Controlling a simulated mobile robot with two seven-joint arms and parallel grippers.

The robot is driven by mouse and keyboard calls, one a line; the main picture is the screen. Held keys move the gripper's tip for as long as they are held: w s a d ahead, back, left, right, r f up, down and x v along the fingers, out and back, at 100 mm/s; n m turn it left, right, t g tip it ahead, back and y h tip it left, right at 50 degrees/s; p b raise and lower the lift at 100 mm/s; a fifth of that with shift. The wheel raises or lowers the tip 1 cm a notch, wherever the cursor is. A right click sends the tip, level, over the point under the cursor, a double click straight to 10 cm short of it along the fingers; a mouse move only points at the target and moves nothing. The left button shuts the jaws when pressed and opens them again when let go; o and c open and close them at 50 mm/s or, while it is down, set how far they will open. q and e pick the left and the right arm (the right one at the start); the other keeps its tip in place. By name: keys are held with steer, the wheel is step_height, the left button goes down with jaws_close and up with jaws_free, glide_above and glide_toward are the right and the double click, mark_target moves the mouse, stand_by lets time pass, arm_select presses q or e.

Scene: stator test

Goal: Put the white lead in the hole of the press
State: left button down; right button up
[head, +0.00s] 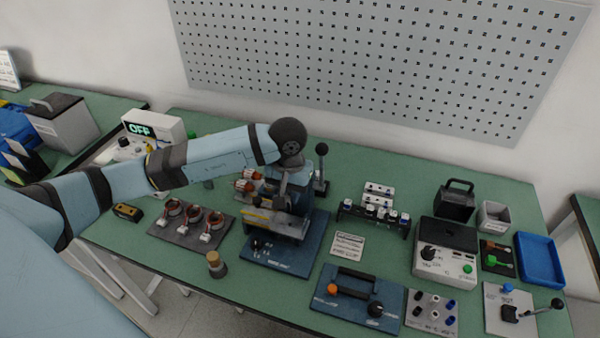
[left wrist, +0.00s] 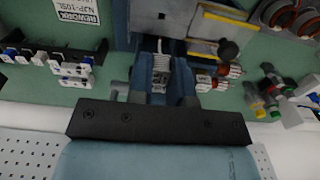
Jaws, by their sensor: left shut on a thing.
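The press (head: 285,250) stands on a blue base plate near the middle of the green bench. My left gripper (head: 287,205) is over the back of the press, its tip partly hidden by the arm and the press. In the left wrist view my left gripper (left wrist: 161,88) is shut on the white lead (left wrist: 160,66), a pale ribbed piece between the blue fingers, with a thin end pointing toward the press (left wrist: 200,25). The hole of the press cannot be made out. Whether the lead touches the press cannot be told. My right gripper is not in view.
A dark tray (head: 160,234) with several copper-wound stators lies left of the press. A small wooden-topped stamp (head: 216,265) is in front. Orange-tipped parts (head: 246,181) lie just behind the press. A rack (head: 374,218) and a blue fixture plate (head: 345,312) stand to the right.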

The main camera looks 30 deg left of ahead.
mark_target(289, 201)
arm_select(q)
steer(key=shift+f, duration=0.2)
steer(key=shift+s+f+b, duration=0.25)
steer(key=shift+f+b, duration=0.05)
steer(key=shift+f, duration=0.15)
steer(key=shift+s+f, duration=0.15)
steer(key=shift+f, duration=0.2)
steer(key=shift+w+a+f+b, duration=0.1)
steer(key=shift+f+b, duration=0.05)
steer(key=shift+f, duration=0.3)
steer(key=shift+w+f+b, duration=0.1)
steer(key=shift+f+b, duration=0.05)
steer(key=shift+f, duration=0.3)
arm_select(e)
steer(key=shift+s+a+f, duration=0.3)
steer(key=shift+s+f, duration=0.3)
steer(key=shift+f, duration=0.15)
arm_select(q)
steer(key=shift+f+b, duration=0.25)
steer(key=shift+b, duration=0.3)
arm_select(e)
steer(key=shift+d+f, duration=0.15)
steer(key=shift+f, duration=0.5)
